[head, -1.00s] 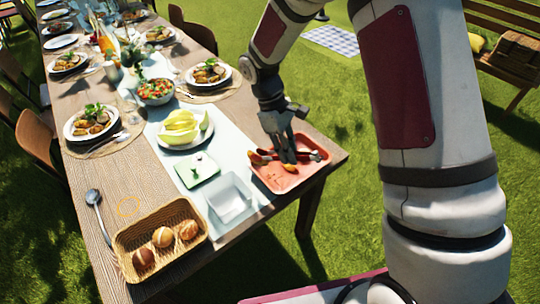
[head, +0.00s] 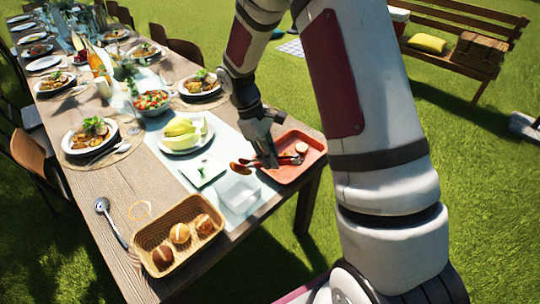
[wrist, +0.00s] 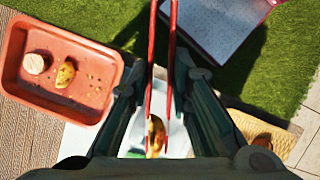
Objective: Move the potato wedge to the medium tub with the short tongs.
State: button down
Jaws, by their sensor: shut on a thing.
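My gripper (head: 266,152) is shut on the red short tongs (head: 290,159), above the table between the orange tray and the tub. In the wrist view the two red arms of the tongs (wrist: 173,70) run between my fingers. A golden-brown potato wedge (wrist: 155,135) shows between the tong ends, and looks held there. It also shows in the head view (head: 236,167), at the left end of the tongs. The pale square tub (head: 240,191), likely the medium tub, stands just below and nearer the camera. In the wrist view the tub (wrist: 178,143) is partly hidden behind the wedge and my gripper.
The orange tray (wrist: 22,95) holds another wedge (wrist: 65,75) and a round pale piece (wrist: 35,63). A square white dish (head: 202,180), a plate of yellow-green pieces (head: 182,134) and a bread basket (head: 190,262) stand close by. Grass lies beyond the table edge.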

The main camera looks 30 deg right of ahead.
notch_tip(320, 180, down, 9)
jog(key=b, duration=0.3)
jog(key=shift+r, duration=0.2)
dwell(0.3)
jog(key=c, duration=1.8)
grip_release()
notch_tip(320, 180, up, 10)
jog(key=p, duration=0.3)
jog(key=shift+p, duration=0.3)
